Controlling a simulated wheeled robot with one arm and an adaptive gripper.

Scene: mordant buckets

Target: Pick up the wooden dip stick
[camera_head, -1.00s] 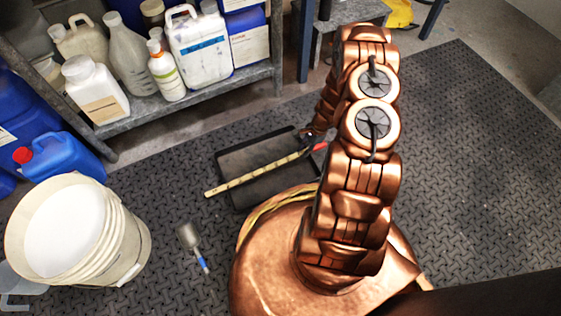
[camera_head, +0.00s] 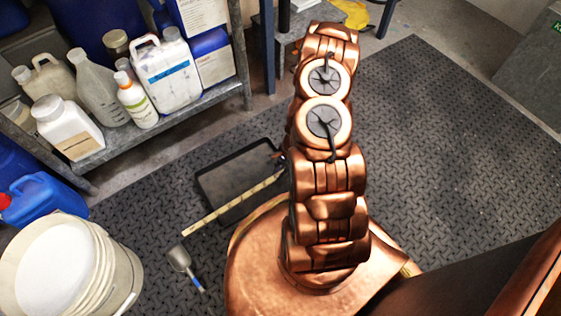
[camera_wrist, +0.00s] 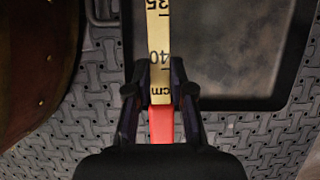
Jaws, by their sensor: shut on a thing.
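The wooden dip stick (camera_head: 232,203) is a long pale-yellow graduated strip. In the head view it slants from my arm down to the lower left, crossing in front of the black tray. In the wrist view the dip stick (camera_wrist: 158,40) runs up from my gripper (camera_wrist: 160,80), with the marks 35, 40 and cm readable and a red end nearest my palm. My gripper's dark fingers are shut on the stick near the red end. In the head view my gripper is mostly hidden behind my arm.
A black tray (camera_head: 208,183) lies on the dark patterned floor mat (camera_head: 430,150). A metal shelf (camera_head: 172,117) with several bottles is at the back left. The mat to the right is clear.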

